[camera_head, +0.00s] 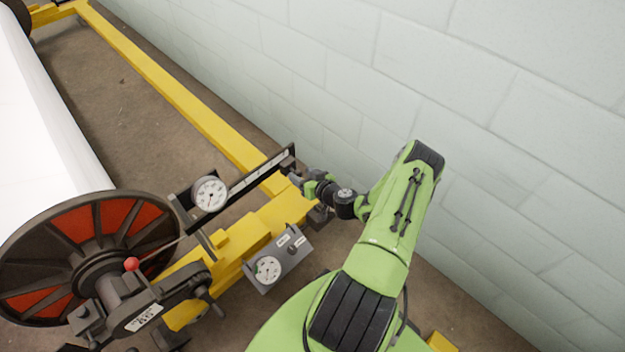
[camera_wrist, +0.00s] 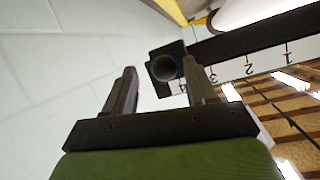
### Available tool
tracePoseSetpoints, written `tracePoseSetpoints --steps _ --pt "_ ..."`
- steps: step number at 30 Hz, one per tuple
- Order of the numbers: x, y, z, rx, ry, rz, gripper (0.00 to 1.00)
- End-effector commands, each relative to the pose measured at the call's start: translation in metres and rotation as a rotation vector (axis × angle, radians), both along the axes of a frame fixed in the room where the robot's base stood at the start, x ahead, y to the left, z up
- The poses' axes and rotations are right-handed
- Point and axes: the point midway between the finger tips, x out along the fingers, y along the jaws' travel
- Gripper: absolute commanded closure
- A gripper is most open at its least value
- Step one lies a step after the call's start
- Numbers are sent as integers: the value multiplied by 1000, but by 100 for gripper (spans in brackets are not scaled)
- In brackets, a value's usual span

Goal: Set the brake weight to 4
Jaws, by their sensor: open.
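The brake weight (camera_wrist: 166,67), a dark block with a round knob facing the camera, sits at the outer end of the dark lever bar (camera_wrist: 240,42). The bar's white scale (camera_wrist: 232,72) reads 1 to 4, and the weight is beside the 4. In the head view the bar (camera_head: 240,185) slopes up to the right, with the dark weight (camera_head: 289,155) at its far end. My gripper (camera_wrist: 160,75) is open, its fingers on either side of the weight in the picture. The left finger shows a gap; contact at the right is unclear. My gripper (camera_head: 293,177) is small in the head view.
A round dial gauge (camera_head: 210,194) stands at the bar's inner end. A grey panel (camera_head: 285,258) with another dial is below on the yellow frame (camera_head: 180,95). The large red-and-black wheel (camera_head: 60,240) is at left. A block wall (camera_head: 500,110) runs close behind my arm.

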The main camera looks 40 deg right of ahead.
Motion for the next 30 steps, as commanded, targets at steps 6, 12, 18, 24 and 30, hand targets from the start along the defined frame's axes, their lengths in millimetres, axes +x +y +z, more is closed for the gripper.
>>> tracePoseSetpoints --steps 6,12,18,24,30 --pt "-53 3 24 5 4 -9 44" --pt "-104 7 46 2 2 -10 44" --pt "-134 10 56 -2 1 -7 44" --pt "-138 11 57 -3 -1 -5 44" --pt "-138 11 57 -3 -1 -5 44"
